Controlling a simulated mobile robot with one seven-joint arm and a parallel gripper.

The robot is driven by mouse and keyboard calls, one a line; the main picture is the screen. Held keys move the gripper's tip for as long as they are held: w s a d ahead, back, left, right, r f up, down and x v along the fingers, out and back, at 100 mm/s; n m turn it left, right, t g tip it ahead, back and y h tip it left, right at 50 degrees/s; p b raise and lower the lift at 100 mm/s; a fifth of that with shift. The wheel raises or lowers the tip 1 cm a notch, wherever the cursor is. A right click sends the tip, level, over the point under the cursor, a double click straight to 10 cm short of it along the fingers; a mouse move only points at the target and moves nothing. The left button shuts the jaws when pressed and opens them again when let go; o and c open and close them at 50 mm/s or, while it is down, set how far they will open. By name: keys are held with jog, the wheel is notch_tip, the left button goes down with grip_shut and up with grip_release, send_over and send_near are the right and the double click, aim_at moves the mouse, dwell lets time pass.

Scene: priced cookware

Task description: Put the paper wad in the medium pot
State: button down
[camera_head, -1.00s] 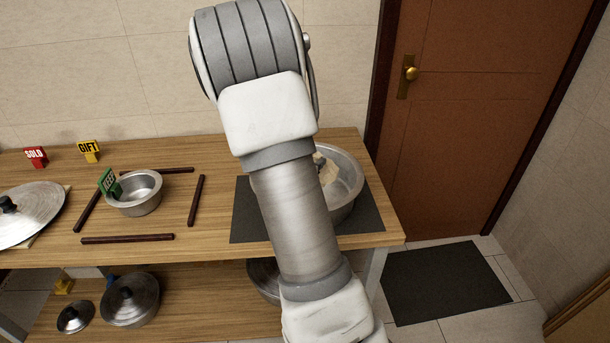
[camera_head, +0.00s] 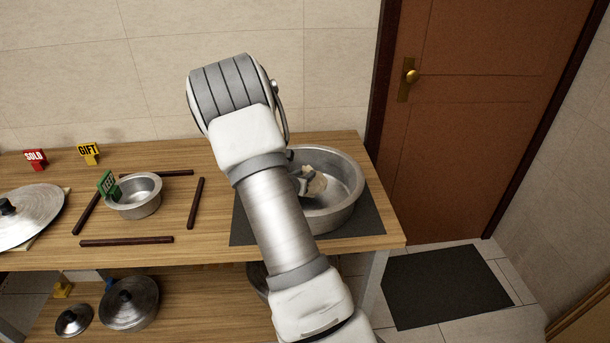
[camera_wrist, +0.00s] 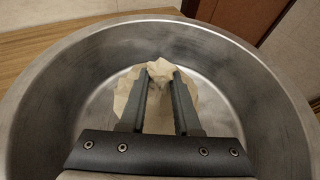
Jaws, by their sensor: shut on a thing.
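The cream, crumpled paper wad (camera_head: 317,184) is inside a wide metal pot (camera_head: 347,206) at the right end of the table. My gripper (camera_wrist: 161,78) is shut on the wad, with a finger on each side of it in the wrist view. The wad (camera_wrist: 125,88) is low over the pot's floor; I cannot tell if it touches. A smaller metal pot (camera_head: 140,204) stands to the left with a green tag (camera_head: 108,184) at its rim. I cannot tell which pot is the medium one. My arm hides part of the wide pot.
The wide pot stands on a dark mat (camera_head: 243,222). Dark sticks (camera_head: 127,241) frame the small pot. A large lid (camera_head: 25,218), a red SOLD tag (camera_head: 35,159) and a yellow GIFT tag (camera_head: 88,153) are at left. More lids (camera_head: 130,302) lie on the lower shelf.

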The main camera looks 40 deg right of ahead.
jog(key=shift+f+b, duration=0.35)
jog(key=shift+b, duration=0.1)
jog(key=shift+f+b, duration=0.3)
jog(key=shift+b, duration=0.05)
jog(key=c, duration=0.6)
grip_release()
jog(key=shift+r, duration=0.15)
